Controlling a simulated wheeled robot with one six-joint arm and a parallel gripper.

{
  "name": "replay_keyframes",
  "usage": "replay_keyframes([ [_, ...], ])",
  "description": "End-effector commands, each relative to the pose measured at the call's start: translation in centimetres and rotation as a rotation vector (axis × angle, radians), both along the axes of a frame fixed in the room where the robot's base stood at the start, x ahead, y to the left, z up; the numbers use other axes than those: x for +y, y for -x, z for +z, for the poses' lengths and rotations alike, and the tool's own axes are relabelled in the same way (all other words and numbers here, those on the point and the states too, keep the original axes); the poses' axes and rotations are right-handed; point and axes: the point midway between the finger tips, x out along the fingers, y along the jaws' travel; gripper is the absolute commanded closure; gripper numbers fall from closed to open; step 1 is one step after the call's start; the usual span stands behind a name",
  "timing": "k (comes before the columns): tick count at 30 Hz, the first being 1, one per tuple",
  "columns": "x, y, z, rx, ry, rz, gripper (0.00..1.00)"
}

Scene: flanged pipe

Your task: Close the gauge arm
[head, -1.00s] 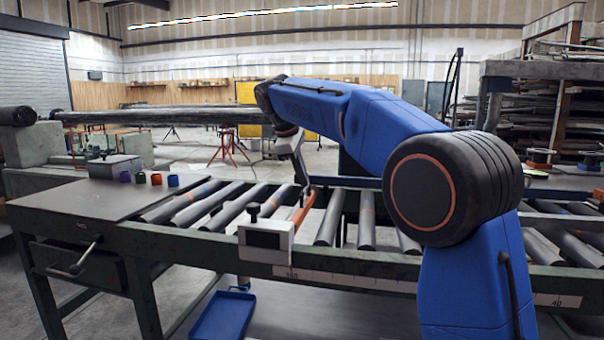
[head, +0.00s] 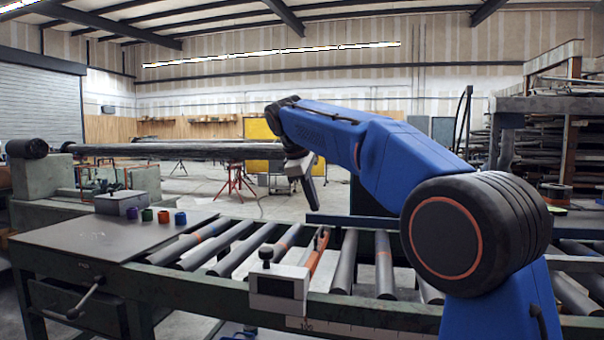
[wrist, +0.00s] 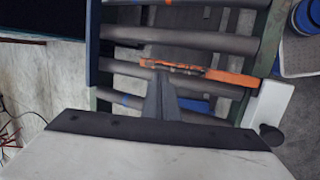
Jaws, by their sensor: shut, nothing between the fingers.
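The gauge is a white box (head: 279,288) with a dark display and a black knob, on the near rail of the roller conveyor. Its orange gauge arm (head: 316,252) reaches away from the box over the rollers, roughly along them. In the wrist view the orange arm (wrist: 215,74) runs left from the white box (wrist: 266,104). My gripper (head: 313,208) points down near the far end of the orange arm and appears a little above it. In the wrist view the closed fingers (wrist: 163,78) overlap the picture just below the orange arm's far part. Contact cannot be told.
Dark rollers (head: 240,248) with gaps between them fill the conveyor. A grey table (head: 90,238) at left carries a grey block and small purple, green, orange and blue pieces. A long dark pipe (head: 180,151) lies behind at left.

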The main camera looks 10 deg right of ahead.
Motion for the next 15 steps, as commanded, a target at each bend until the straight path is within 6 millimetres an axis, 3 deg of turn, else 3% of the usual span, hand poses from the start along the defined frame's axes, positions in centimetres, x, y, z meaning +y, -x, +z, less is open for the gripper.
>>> replay_keyframes([
  [15, 1.5, -0.7, 7.2, -0.001, 0.0, 0.001, 1.0],
])
